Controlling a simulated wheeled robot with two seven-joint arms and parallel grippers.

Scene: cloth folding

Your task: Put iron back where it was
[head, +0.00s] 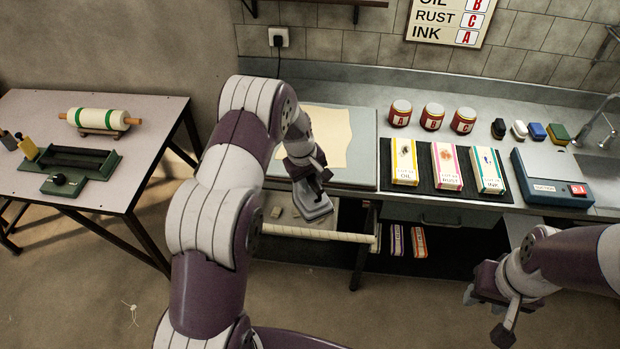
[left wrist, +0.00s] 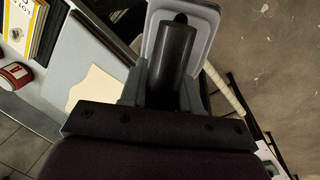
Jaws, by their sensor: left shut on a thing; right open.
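My left gripper (head: 310,180) is shut on the iron (head: 314,206), whose grey body and dark handle hang at the front edge of the grey ironing pad (head: 350,178). In the left wrist view the iron's dark handle (left wrist: 178,62) lies between the fingers, with its pale grey body (left wrist: 207,22) beyond. A cream cloth (head: 328,135) lies on the pad, partly hidden by my left arm. My right gripper (head: 490,305) is open and empty in front of the counter at the lower right.
Jars A, B and C (head: 432,116) stand behind OIL, RUST and INK boxes (head: 446,166) on a black mat. Right are a blue device (head: 550,178), small blocks (head: 537,131) and a sink. A shelf (head: 330,232) lies below. A separate table (head: 130,190) stands left.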

